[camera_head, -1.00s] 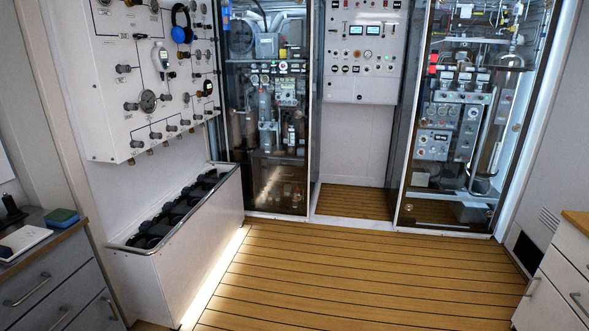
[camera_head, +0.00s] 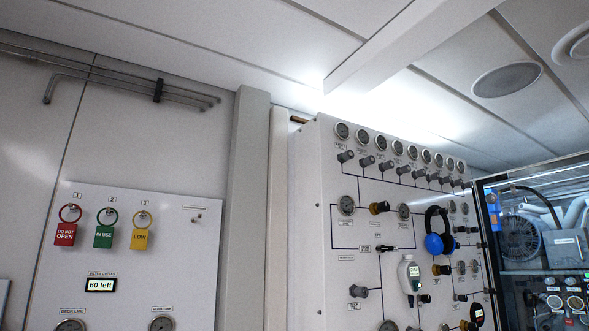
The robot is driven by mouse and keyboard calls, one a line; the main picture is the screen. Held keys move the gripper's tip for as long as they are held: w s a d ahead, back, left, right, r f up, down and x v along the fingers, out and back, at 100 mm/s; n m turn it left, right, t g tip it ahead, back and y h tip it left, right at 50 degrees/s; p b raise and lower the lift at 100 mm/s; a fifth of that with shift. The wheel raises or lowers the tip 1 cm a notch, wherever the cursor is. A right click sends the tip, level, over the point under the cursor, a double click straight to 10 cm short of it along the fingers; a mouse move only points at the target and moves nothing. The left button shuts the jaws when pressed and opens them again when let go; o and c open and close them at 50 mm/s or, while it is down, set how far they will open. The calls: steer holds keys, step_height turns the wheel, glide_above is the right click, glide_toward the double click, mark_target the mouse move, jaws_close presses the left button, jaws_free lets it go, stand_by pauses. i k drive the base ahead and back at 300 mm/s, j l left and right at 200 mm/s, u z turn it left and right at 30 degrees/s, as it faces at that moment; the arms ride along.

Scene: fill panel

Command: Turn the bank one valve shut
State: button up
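The fill panel (camera_head: 335,275) is a white wall box right of centre, seen at an angle from below. A row of round gauges (camera_head: 342,131) runs along its top, with a row of dark valve knobs (camera_head: 346,156) under it. More knobs, some brass-coloured (camera_head: 379,208), sit lower among black piping lines. The labels are too small to read, so I cannot tell which knob is the bank one valve or how far it is turned. The panel's lower part is cut off by the frame. My gripper is not in view.
A black and blue headset (camera_head: 434,243) and a pale handheld meter (camera_head: 409,273) hang on the panel. Left, a white board (camera_head: 190,265) bears red (camera_head: 65,236), green (camera_head: 104,238) and yellow (camera_head: 141,240) tags and a "60 left" display (camera_head: 100,285). A glazed cabinet (camera_head: 485,230) stands at right.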

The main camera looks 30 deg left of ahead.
mark_target(348, 155)
steer(key=i+l+u, duration=0.9)
steer(key=l+u, duration=0.15)
steer(key=l, duration=0.2)
